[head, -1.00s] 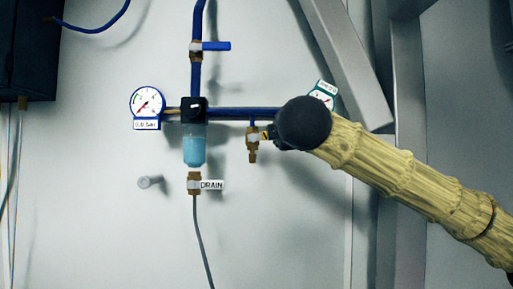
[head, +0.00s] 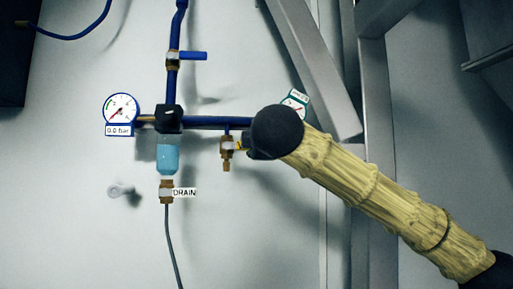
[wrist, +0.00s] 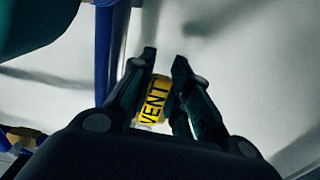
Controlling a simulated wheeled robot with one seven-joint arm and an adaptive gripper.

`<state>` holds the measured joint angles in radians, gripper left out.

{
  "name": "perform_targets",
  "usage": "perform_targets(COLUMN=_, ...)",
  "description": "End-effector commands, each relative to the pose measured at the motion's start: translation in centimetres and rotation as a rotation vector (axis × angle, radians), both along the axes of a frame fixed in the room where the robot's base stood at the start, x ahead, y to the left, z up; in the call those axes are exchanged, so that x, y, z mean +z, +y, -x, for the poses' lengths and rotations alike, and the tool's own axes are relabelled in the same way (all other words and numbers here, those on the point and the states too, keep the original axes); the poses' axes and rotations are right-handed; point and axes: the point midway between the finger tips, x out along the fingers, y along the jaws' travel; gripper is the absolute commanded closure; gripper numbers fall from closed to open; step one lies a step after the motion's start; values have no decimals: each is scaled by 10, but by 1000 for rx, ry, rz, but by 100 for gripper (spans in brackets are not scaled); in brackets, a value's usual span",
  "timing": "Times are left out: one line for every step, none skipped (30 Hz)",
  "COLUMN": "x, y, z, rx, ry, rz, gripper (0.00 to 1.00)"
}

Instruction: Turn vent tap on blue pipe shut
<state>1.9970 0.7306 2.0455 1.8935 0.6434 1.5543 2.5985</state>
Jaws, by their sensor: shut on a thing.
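The blue pipe (head: 210,122) runs level to the right from the black regulator head. The vent tap (head: 227,148) is a small brass valve hanging under the pipe. In the wrist view its yellow label (wrist: 154,98) reads VENT and sits between my fingers. My gripper (head: 245,148) reaches the tap from the right, its dark wrist hiding most of the fingers. In the wrist view my gripper (wrist: 164,65) has both fingers close in on the tap's yellow-labelled part. The tap's handle is largely hidden, so its exact angle cannot be told.
A left gauge (head: 122,108) reads 0.0 bar. A blue-handled valve (head: 187,56) is on the upright pipe above. A pale blue bowl (head: 167,155) and a DRAIN valve (head: 166,191) hang below the regulator. A second gauge (head: 295,103) is partly behind my wrist. Grey beams stand at right.

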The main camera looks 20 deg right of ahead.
Motion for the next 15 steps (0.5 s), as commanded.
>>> perform_targets(x=-1, y=-1, z=0, rx=-1, ry=1, rz=-1, gripper=78)
perform_targets(x=-1, y=-1, z=0, rx=-1, ry=1, rz=-1, gripper=73)
perform_targets(x=-1, y=-1, z=0, rx=-1, ry=1, rz=-1, gripper=66)
perform_targets(x=-1, y=0, z=0, rx=-1, ry=1, rz=-1, gripper=60)
perform_targets(x=-1, y=0, z=0, rx=-1, ry=1, rz=-1, gripper=59)
perform_targets(x=-1, y=0, z=0, rx=-1, ry=1, rz=0, gripper=59)
perform_targets(x=-1, y=0, z=0, rx=-1, ry=1, rz=0, gripper=59)
perform_targets(x=-1, y=0, z=0, rx=0, ry=1, rz=0, gripper=59)
perform_targets(x=-1, y=0, z=0, rx=0, ry=1, rz=0, gripper=59)
perform_targets(x=0, y=0, z=0, rx=0, ry=0, rz=0, gripper=59)
perform_targets(x=0, y=0, z=0, rx=0, ry=0, rz=0, gripper=59)
perform_targets(x=0, y=0, z=0, rx=0, ry=0, rz=0, gripper=59)
perform_targets(x=0, y=0, z=0, rx=0, ry=0, rz=0, gripper=59)
perform_targets(x=0, y=0, z=1, rx=0, ry=0, rz=0, gripper=59)
perform_targets(x=0, y=0, z=2, rx=0, ry=0, rz=0, gripper=59)
